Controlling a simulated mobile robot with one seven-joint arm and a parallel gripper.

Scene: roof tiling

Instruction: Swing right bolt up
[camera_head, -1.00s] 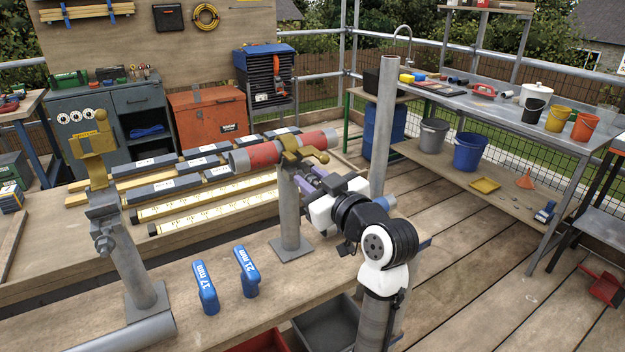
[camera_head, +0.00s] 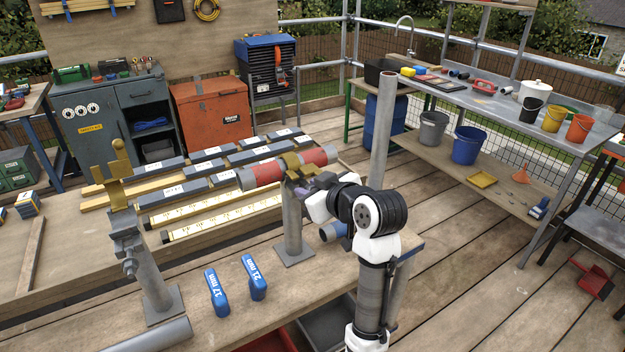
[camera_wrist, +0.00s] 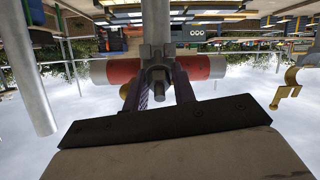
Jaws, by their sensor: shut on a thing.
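The right coupler (camera_head: 292,165) is brass-coloured and sits on top of the right upright post (camera_head: 292,225), around a grey tube with a red band (camera_head: 262,174). My gripper (camera_head: 304,190) is at the coupler's near side, partly hidden by my arm. In the wrist view, which is upside down, my gripper (camera_wrist: 163,80) has its two purple-grey fingers on either side of the right bolt (camera_wrist: 159,92), shut on it. The bolt's exact tilt is hard to tell. The left coupler (camera_head: 119,170) stands on the left post with its brass flap upright.
A tall grey pole (camera_head: 382,130) rises close to my arm on the right. Slate-coloured packs (camera_head: 200,168) and yellow-marked battens (camera_head: 215,215) lie behind the coupler.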

